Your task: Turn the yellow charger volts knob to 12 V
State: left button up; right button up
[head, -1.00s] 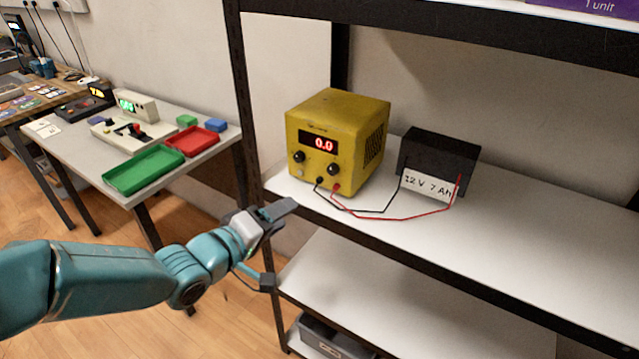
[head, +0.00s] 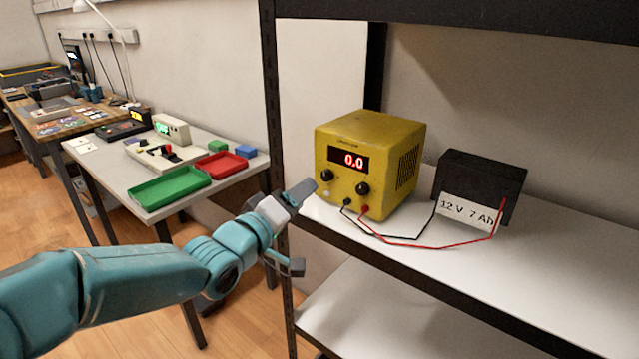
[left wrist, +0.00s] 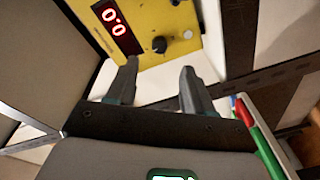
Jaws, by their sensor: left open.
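The yellow charger (head: 400,137) stands on the upper white shelf. Its red display (head: 348,160) reads 0.0. Two black knobs are on its front, a left knob (head: 327,175) and a right knob (head: 362,188); I cannot read their labels. My left gripper (head: 300,229) is open and empty, in front of the shelf at the charger's lower left. In the left wrist view my gripper (left wrist: 159,66) has its fingers apart, with a black knob (left wrist: 159,45) beyond the gap; it looks untouched. A small pale button (left wrist: 188,34) sits beside that knob. My right gripper is not in view.
A black battery (head: 478,180) marked 12 V 7 Ah stands right of the charger, joined by red and black leads. A dark shelf post (head: 269,100) rises left of the charger. A side table holds a green tray (head: 168,190) and a red tray (head: 222,165).

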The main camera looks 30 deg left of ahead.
aim_at(325, 178)
pick_arm(q)
jog(key=w, duration=0.7)
grip_shut()
